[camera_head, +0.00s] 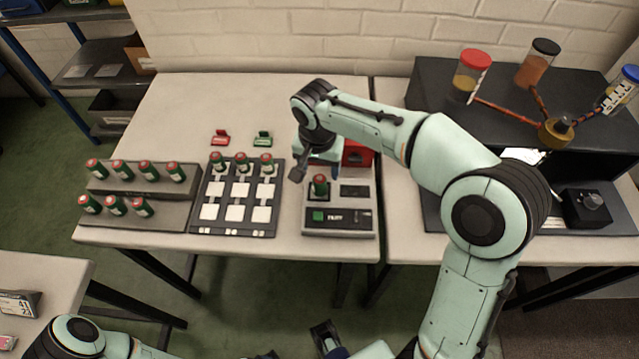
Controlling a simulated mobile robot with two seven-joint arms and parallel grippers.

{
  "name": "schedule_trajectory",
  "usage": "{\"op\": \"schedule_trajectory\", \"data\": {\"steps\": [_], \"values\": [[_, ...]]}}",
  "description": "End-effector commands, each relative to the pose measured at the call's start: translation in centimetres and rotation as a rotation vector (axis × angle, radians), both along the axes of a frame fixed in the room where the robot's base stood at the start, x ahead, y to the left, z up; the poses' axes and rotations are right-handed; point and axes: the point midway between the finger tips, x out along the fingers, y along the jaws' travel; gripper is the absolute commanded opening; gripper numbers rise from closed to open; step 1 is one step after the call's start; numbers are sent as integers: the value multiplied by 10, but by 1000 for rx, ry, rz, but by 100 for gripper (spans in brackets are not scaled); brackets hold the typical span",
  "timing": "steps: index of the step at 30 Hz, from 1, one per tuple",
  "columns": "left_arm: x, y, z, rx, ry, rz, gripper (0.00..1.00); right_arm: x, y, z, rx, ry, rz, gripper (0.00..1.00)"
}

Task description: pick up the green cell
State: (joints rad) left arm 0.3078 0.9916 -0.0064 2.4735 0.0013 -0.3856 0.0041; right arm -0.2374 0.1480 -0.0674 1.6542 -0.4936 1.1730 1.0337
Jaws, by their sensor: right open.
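Green cells with red tops show in several places. One green cell (320,185) stands upright in the tester (340,222), a grey box with a green button and a dark display. My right gripper (317,174) is open just above and behind this cell, its fingers spread to either side. I cannot tell whether they touch it. Three more cells (241,162) stand in the back row of a black tray with white squares (236,231). Several others (147,171) sit in a stepped grey rack (180,214) at the left. My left gripper (297,346) is partly cut off at the bottom edge.
A red marker (220,138) and a green marker (263,139) lie behind the tray. A red box (357,153) is behind the tester. Capped jars (471,75) stand on a dark shelf (430,85) at the right. The table's back left is clear.

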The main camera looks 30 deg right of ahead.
Motion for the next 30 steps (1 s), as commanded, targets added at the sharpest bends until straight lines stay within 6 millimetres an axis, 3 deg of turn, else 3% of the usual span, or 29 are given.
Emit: {"op": "schedule_trajectory", "data": {"steps": [1,10,18,27,30], "values": [[-1,0,-2,0,1,0,100,0,-1,-10,-1,3,0,65],[-1,0,-5,0,1,0,100,3,-3,-35,-1,2,-1,65],[-2,0,-9,-1,2,-1,100,6,-4,-73,0,3,0,65],[-2,0,-9,-1,2,-1,100,7,-5,-77,0,0,0,65],[-2,0,-9,-1,2,-1,100,7,-5,-77,0,0,0,33]]}}
